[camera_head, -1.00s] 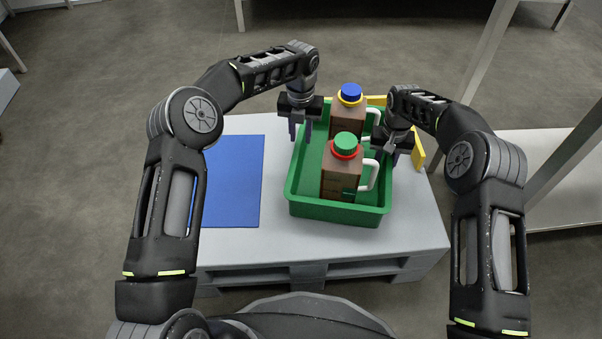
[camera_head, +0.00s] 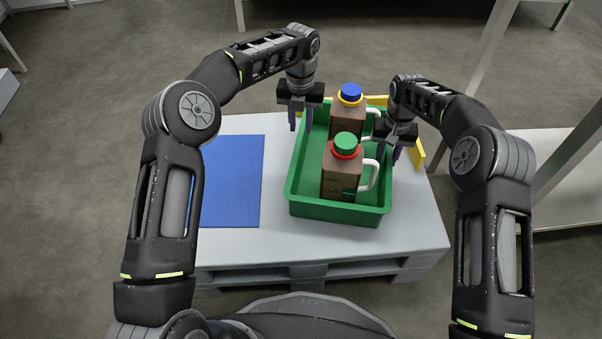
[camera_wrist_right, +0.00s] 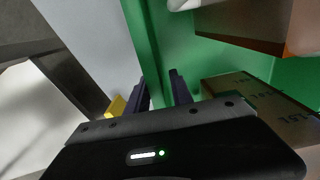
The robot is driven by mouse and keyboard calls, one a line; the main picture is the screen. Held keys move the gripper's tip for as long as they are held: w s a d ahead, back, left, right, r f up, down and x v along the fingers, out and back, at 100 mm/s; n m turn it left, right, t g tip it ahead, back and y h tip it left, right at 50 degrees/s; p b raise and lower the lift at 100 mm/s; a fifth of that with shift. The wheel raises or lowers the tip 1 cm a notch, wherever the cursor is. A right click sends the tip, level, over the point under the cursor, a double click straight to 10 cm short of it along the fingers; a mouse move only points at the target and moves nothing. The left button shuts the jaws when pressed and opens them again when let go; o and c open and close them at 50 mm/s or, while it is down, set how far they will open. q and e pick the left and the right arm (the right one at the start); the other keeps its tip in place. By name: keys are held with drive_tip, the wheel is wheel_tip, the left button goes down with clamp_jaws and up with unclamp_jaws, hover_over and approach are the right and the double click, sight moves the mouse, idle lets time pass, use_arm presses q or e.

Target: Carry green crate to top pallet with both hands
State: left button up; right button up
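The green crate (camera_head: 338,212) stands on the right part of a grey pallet (camera_head: 420,225). It holds two brown jugs, one with a green cap (camera_head: 345,175) in front and one with a blue cap (camera_head: 348,112) behind. My left gripper (camera_head: 300,120) is open at the crate's left wall, near its far end. My right gripper (camera_head: 388,153) is open at the right wall. In the right wrist view, its two fingers (camera_wrist_right: 162,90) stand apart with the crate wall (camera_wrist_right: 150,50) running between them. I cannot tell whether either gripper touches the crate.
A blue mat (camera_head: 232,182) lies on the pallet left of the crate, and its top is clear. Yellow pieces (camera_head: 417,153) show behind and right of the crate. A white shelf with an upright post (camera_head: 570,160) stands to the right.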

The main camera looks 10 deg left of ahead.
wheel_tip(320, 180, up, 9)
idle(0.8)
